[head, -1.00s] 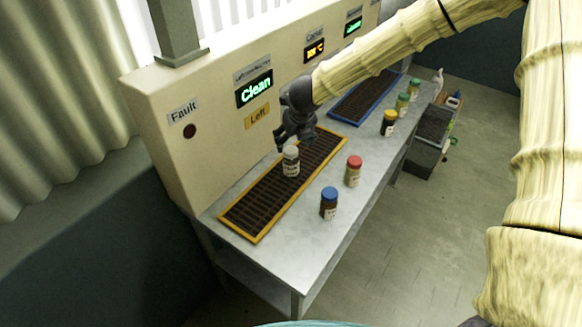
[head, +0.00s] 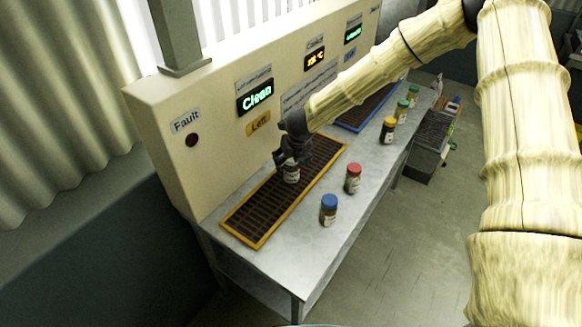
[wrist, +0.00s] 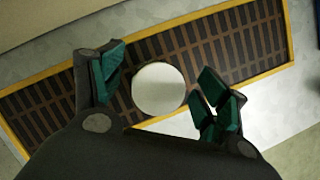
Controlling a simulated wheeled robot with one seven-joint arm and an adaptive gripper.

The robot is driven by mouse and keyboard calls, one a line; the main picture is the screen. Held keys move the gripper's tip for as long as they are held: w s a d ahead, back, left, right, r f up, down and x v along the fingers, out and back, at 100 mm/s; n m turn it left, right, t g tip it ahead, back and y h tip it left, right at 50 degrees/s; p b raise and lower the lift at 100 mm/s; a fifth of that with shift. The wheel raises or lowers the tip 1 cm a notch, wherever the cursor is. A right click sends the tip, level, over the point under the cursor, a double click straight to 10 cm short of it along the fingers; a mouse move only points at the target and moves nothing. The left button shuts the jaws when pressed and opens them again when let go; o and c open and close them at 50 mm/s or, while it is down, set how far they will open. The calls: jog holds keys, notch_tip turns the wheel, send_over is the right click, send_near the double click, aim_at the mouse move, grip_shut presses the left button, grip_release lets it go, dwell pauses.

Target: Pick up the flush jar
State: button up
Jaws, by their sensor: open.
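The jar with the whitish-grey lid (head: 291,172), which I take to be the flush jar, stands upright on the yellow-framed grate (head: 256,243) in the head view. Its label is partly visible and too small to read. My gripper (head: 290,158) is over the jar and hides its upper part. In the wrist view the round pale lid (wrist: 159,89) lies between the two green-padded fingers of my gripper (wrist: 160,92). The fingers are apart, with a gap on each side of the lid.
A red-lidded jar (head: 352,178) and a blue-lidded jar (head: 328,210) stand on the grey table (head: 290,262) right of the grate. Yellow- and green-lidded jars (head: 388,130) stand farther back. The cream panel (head: 215,150) rises close behind the grate.

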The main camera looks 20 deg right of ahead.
jog(key=shift+p+x, duration=0.4)
jog(key=shift+x, duration=1.2)
jog(key=shift+s, duration=0.1)
jog(key=c, duration=1.4)
jog(key=shift+o, duration=0.2)
jog(key=shift+r, duration=0.2)
